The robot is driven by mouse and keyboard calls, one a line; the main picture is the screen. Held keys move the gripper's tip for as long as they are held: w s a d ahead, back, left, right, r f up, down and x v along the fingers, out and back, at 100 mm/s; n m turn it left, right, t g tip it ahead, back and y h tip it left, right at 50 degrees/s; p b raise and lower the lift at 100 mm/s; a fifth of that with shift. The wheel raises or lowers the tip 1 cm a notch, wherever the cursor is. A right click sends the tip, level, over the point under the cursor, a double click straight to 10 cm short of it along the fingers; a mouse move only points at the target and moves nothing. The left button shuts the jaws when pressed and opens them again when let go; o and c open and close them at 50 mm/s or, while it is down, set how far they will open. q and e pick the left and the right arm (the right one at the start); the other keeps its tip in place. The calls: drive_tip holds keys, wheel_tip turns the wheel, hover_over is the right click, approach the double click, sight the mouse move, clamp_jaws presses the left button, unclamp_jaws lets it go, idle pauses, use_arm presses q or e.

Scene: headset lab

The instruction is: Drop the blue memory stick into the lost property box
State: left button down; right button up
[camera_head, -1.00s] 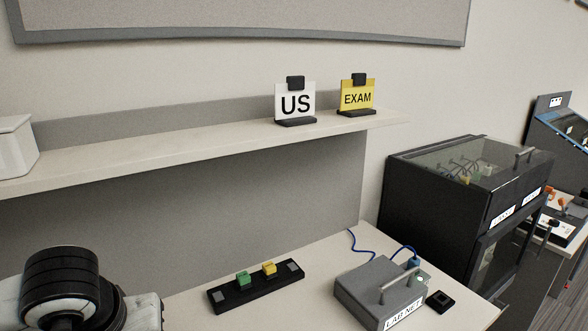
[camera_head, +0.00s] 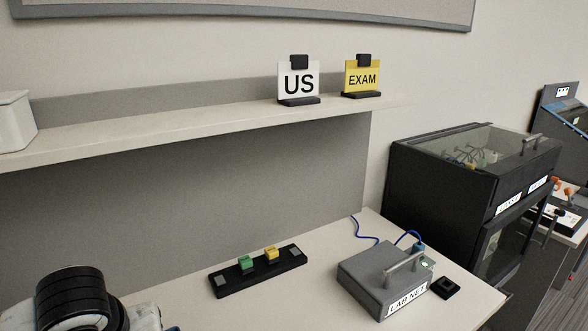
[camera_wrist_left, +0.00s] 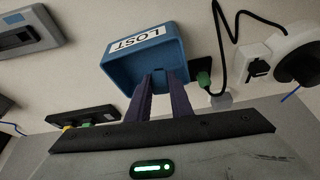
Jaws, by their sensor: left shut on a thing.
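The lost property box (camera_wrist_left: 146,58) is a blue open box with a white LOST label in the left wrist view. My left gripper (camera_wrist_left: 162,77) has its two dark fingers reaching over the near edge of the box. The fingers are shut on a small blue thing, the blue memory stick (camera_wrist_left: 159,80), which is hard to tell from the blue box behind it. In the head view only part of my left arm shows at the bottom left; the gripper and the box are outside that view. My right gripper is in neither view.
A black strip (camera_head: 225,287) holds a green and a yellow stick on the desk. A grey LAB NET box (camera_head: 365,283) with a handle and blue cable stands to its right. A shelf (camera_head: 180,124) bears the US and EXAM signs. A black cable lies beside the lost box.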

use_arm(q)
drive_tip(key=c, duration=1.5)
unclamp_jaws()
drive_tip(key=p+v, duration=0.2)
drive_tip(key=v, duration=0.8)
drive_tip(key=shift+r, duration=0.2)
